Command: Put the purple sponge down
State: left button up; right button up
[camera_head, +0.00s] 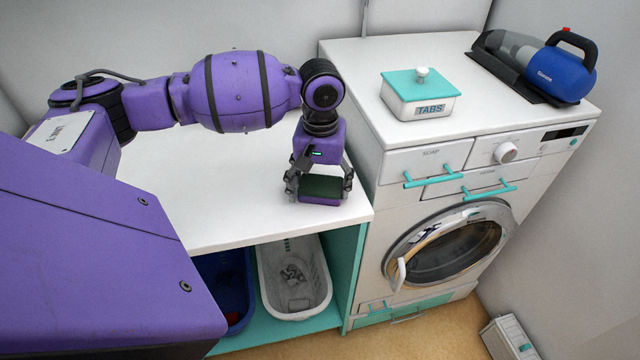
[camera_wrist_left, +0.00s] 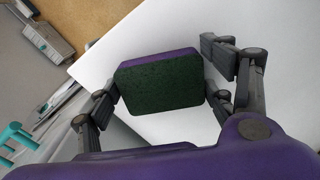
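The purple sponge (camera_head: 321,188) has a dark green scouring face, turned up toward the wrist camera. My left gripper (camera_head: 320,186) points down over the white countertop (camera_head: 235,190), near its front right corner. Its fingers stand on both sides of the sponge, and in the left wrist view the sponge (camera_wrist_left: 160,84) sits between the finger pads, which appear to press its two ends. The sponge is at or just above the countertop; I cannot tell whether its underside touches. My right gripper is not in view.
A washing machine (camera_head: 450,225) stands right of the counter, its top higher. On it are a TABS box (camera_head: 420,95) and a handheld vacuum (camera_head: 540,68). Below the counter are a white basket (camera_head: 293,280) and a blue one (camera_head: 228,285). The countertop left of the sponge is clear.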

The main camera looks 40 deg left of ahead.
aim_at(320, 188)
pick_arm(q)
jog(key=shift+o, duration=1.3)
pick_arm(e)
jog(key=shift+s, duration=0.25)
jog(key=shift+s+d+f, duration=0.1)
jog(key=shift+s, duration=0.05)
pick_arm(q)
jog(key=shift+r, duration=0.2)
notch_tip(320, 188, up, 12)
jog(key=shift+p, duration=0.45)
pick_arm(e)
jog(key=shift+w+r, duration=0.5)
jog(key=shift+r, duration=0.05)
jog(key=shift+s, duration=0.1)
pick_arm(q)
jog(key=shift+f, duration=0.1)
